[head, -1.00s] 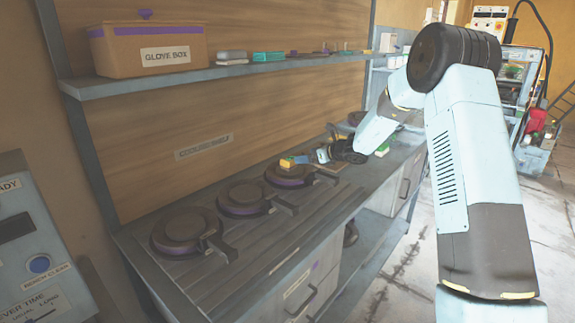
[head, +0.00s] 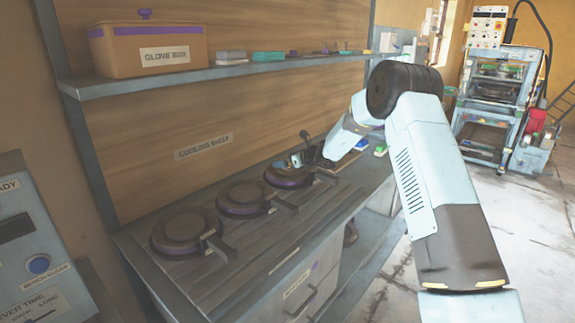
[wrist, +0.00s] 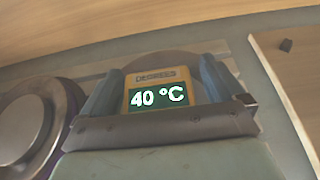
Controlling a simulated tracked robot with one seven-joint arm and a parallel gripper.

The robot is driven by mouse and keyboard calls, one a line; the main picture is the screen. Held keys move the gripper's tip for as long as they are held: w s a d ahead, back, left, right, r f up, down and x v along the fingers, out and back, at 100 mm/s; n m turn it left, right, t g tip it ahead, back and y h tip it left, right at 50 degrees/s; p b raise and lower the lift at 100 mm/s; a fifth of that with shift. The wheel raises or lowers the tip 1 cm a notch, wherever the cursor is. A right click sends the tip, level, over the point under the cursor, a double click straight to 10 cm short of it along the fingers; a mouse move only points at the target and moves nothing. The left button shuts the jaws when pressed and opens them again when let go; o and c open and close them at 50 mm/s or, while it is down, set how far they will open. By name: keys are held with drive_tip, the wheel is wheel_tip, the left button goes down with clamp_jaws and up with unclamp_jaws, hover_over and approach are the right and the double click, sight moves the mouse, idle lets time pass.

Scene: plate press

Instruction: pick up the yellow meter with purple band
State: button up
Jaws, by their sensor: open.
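The yellow meter (wrist: 157,92) shows in the wrist view, with a green display reading 40 °C under the word DEGREES. Its purple band does not show there. My gripper (wrist: 162,86) is open, with one finger on each side of the meter. I cannot tell whether the fingers touch it. The meter cannot be made out there and seems hidden by the gripper.
Three dark round pans with purple rims, the nearest pan (head: 183,232) at left, stand in a row on the slatted bench (head: 200,275). A shelf (head: 230,72) with a glove box (head: 150,47) runs above. A pale board (wrist: 290,65) lies right of the gripper.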

drive_tip(key=shift+w+a, duration=0.1)
drive_tip(key=shift+a, duration=0.05)
drive_tip(key=shift+c, duration=0.4)
drive_tip(key=c, duration=1.1)
